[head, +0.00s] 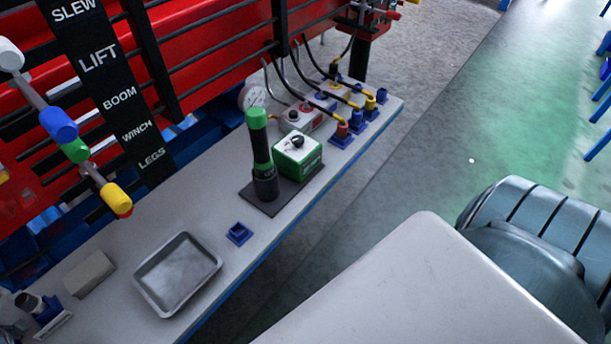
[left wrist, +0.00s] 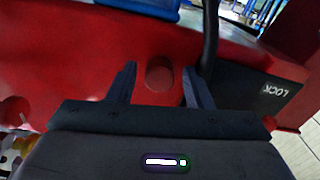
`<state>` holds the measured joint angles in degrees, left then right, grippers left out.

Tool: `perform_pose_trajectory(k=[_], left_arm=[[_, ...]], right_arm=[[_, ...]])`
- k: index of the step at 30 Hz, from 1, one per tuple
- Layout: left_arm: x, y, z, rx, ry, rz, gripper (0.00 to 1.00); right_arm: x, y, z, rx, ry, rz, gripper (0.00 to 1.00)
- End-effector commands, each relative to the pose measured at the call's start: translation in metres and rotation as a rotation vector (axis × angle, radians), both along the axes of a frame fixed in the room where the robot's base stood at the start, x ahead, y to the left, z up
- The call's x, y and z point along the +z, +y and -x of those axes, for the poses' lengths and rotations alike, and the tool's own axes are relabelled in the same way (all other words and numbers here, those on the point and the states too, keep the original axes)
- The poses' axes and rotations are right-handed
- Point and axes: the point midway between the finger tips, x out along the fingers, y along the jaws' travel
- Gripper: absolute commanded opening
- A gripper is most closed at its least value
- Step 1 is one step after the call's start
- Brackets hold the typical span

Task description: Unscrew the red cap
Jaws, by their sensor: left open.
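No red cap can be made out for certain. In the left wrist view my left gripper (left wrist: 157,82) is open, its two dark fingers spread in front of a red surface (left wrist: 100,50). A round darker red spot (left wrist: 159,74) shows between the fingertips; I cannot tell whether it is a cap or a hole. In the head view a red hose fitting (head: 342,129) stands in a blue holder on the grey shelf (head: 215,205), beside a blue fitting (head: 357,116) and a yellow one (head: 370,102). Neither gripper shows in the head view.
A black torch with a green top (head: 262,155) and a green and white box (head: 297,155) stand on a dark mat. An empty-looking blue holder (head: 239,233) and a metal tray (head: 178,272) are nearer. Coloured lever knobs (head: 58,124) stick out at left. A black hose (left wrist: 210,35) passes right of my left gripper.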

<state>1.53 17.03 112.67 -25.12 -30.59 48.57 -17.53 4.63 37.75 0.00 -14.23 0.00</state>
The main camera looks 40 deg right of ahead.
Motion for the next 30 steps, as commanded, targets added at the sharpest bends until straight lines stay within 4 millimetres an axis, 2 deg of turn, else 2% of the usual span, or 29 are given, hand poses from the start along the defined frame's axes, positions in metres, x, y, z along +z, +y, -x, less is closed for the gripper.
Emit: perform_pose_trajectory(k=[1,3,11,15,18,23,30], left_arm=[[0.006,0.000,0.000,0.000,0.019,-0.068,0.46],[0.006,0.001,0.000,0.000,0.043,-0.165,0.46],[0.004,0.001,0.000,0.000,0.087,-0.353,0.46],[0.006,0.001,0.001,-0.001,0.135,-0.548,0.46],[0.005,0.002,0.001,-0.001,0.164,-0.671,0.46],[0.004,0.002,0.000,0.000,0.186,-0.770,0.46],[0.006,0.003,0.001,-0.002,0.265,-1.093,0.46]], right_arm=[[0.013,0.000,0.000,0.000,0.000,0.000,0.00],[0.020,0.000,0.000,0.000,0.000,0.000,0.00],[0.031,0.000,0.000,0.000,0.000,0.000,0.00],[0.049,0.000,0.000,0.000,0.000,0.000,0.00],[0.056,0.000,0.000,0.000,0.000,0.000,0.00],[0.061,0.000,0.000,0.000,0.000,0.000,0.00],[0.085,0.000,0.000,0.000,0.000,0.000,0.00]])
